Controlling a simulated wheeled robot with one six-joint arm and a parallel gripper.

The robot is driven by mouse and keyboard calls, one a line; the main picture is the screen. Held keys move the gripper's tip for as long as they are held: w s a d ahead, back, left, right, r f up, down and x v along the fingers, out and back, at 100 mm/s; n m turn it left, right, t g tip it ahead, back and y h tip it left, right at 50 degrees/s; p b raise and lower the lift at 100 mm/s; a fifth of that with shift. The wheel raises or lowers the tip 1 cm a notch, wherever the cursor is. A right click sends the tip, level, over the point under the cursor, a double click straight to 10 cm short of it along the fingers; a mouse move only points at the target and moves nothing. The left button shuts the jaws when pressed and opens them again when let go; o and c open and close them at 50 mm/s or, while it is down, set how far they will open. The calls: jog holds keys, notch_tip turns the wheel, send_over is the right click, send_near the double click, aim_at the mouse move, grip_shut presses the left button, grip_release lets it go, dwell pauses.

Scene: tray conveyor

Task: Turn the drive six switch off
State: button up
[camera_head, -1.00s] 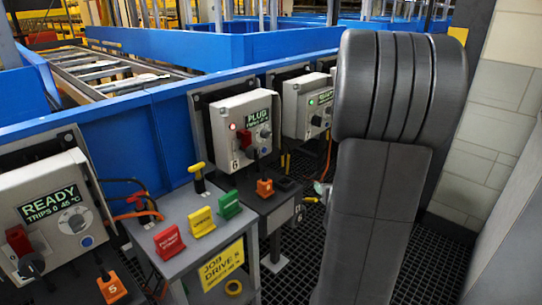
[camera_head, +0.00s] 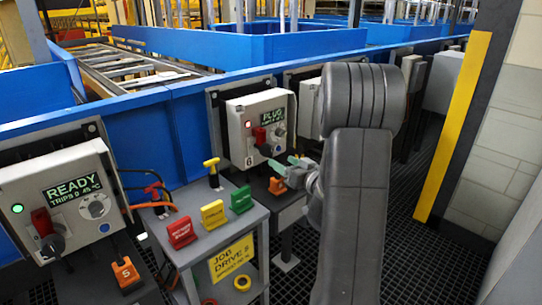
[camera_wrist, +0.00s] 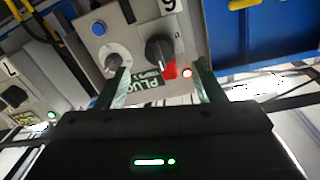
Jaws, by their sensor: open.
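The drive six box (camera_head: 237,150) is light grey and marked 6, with a PLUG display and a lit red lamp (camera_head: 249,124). Its black rotary switch (camera_head: 265,149) sits below a red piece (camera_head: 259,134). In the wrist view the box is upside down, and the black switch (camera_wrist: 158,48) lies between and beyond my fingertips, with red beside it. My gripper (camera_head: 297,165) is open and empty, just right of and below the box in the head view. Its two greenish fingers frame the display in the wrist view (camera_wrist: 165,80). They appear apart from the switch.
The drive five box (camera_head: 75,195) shows READY with a green lamp at left. A grey stand (camera_head: 232,225) holds red, yellow and green tags and a yellow-handled tool. An orange plug block (camera_head: 277,186) sits below box six. A blue conveyor wall (camera_head: 150,130) runs behind.

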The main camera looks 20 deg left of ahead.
aim_at(271, 154)
jog(key=x, duration=0.7)
jog(key=shift+a, duration=0.1)
jog(key=c, duration=1)
